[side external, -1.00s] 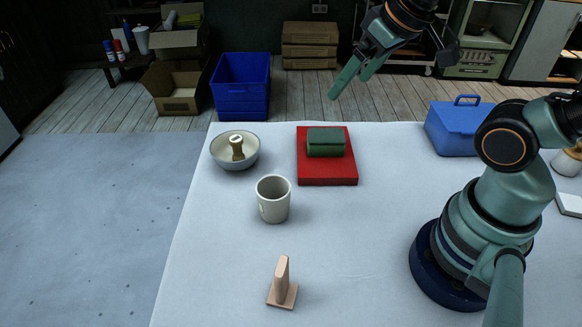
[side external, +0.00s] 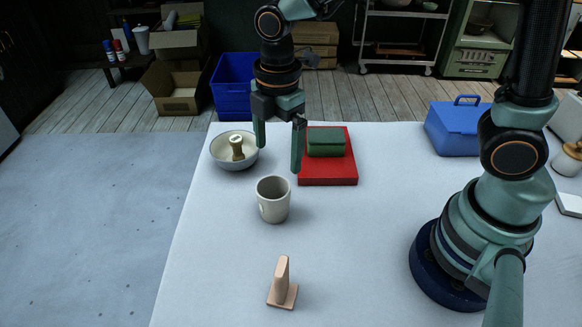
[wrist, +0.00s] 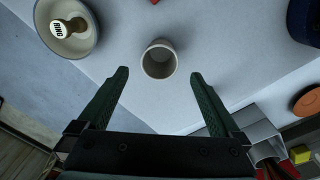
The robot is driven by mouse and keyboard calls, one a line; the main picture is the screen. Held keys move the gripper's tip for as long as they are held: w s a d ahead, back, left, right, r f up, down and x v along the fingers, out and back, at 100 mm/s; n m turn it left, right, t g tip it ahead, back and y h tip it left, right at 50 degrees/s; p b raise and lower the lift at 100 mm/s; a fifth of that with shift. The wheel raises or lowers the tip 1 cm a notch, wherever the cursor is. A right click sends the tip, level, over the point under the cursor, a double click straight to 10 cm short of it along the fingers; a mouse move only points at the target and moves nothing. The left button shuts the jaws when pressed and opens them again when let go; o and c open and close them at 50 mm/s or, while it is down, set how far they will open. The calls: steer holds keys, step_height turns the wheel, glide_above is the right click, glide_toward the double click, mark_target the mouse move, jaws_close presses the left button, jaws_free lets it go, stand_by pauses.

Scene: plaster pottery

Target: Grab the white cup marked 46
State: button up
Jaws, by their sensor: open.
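The white cup (side external: 273,205) stands upright on the pale table, with its open mouth up. A small pale mark shows on its left side, but I cannot read a number. In the wrist view the cup (wrist: 159,66) appears beyond and between the fingertips, and its inside looks empty. My gripper (side external: 279,160) points down with its fingers apart, above and a little behind the cup in the side view. The gripper (wrist: 160,74) is open and holds nothing. Whether the fingers touch the cup's height cannot be told; they appear clear of it.
A bowl (side external: 220,158) holding a wooden stamp (side external: 237,148) is behind left of the cup. A red board (side external: 328,179) bears a green block (side external: 325,142) behind right. A wooden tool (side external: 282,283) stands in front. A blue toolbox (side external: 455,130) is far right.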

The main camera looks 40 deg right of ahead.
mark_target(274, 201)
steer(key=shift+n, duration=0.6)
steer(key=shift+w+a+f, duration=0.1)
steer(key=shift+a+f, duration=0.15)
steer(key=shift+f, duration=1.95)
steer(key=shift+s+a+f, duration=0.1)
steer(key=shift+a+f, duration=0.1)
steer(key=shift+f, duration=2.05)
steer(key=shift+w+a+f, duration=0.1)
steer(key=shift+a+f, duration=0.15)
steer(key=shift+f, duration=1.95)
steer(key=c, duration=1.3)
